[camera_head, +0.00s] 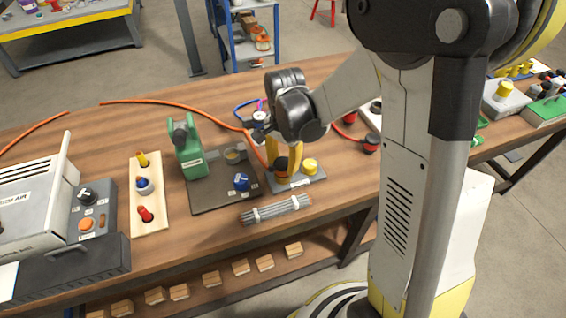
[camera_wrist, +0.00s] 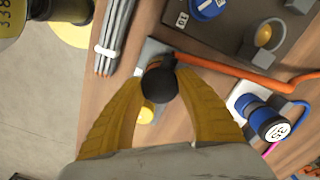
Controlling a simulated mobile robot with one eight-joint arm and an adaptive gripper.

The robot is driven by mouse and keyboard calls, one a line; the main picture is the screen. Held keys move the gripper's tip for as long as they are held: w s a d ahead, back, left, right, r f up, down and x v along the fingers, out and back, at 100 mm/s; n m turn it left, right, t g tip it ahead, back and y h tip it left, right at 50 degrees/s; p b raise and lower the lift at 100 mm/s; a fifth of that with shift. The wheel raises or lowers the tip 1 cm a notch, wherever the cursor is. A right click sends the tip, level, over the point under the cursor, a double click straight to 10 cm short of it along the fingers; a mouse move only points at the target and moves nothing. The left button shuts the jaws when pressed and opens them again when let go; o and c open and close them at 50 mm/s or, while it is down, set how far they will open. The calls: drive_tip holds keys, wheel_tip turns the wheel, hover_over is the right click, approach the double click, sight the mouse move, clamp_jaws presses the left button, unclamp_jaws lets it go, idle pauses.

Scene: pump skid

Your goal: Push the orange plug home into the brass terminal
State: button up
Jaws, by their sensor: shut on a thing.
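My gripper (camera_head: 283,160) reaches down over a small grey plate (camera_head: 300,183) on the wooden bench. Its yellow fingers are shut on the orange plug (camera_head: 281,164), which shows dark with some orange. In the wrist view, the plug's dark round end (camera_wrist: 159,86) sits between the fingertips (camera_wrist: 158,74), with an orange band beyond it. An orange cable (camera_wrist: 235,73) runs off to the right from there. A yellow capped post (camera_head: 309,166) stands beside the plug on the plate. I cannot make out the brass terminal; the plug and fingers hide what is under them.
A bundle of grey rods (camera_head: 275,208) lies in front of the plate. A dark board (camera_head: 222,190) with a green device (camera_head: 188,150) and a blue knob is to the left. A blue-and-white gauge (camera_wrist: 268,123) and the orange cable lie close to the fingers.

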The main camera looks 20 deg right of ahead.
drive_tip(key=shift+f, duration=0.2)
drive_tip(key=o, duration=1.3)
drive_tip(key=shift+o, duration=0.2)
drive_tip(key=shift+r, duration=0.1)
wheel_tip(320, 180, up, 12)
drive_tip(key=shift+d, duration=0.1)
drive_tip(key=s+r+n+t, duration=0.4)
drive_tip(key=s+n+t, duration=0.3)
drive_tip(key=s+n, duration=0.4)
drive_tip(key=shift+s+r, duration=0.2)
drive_tip(key=shift+s, duration=0.7)
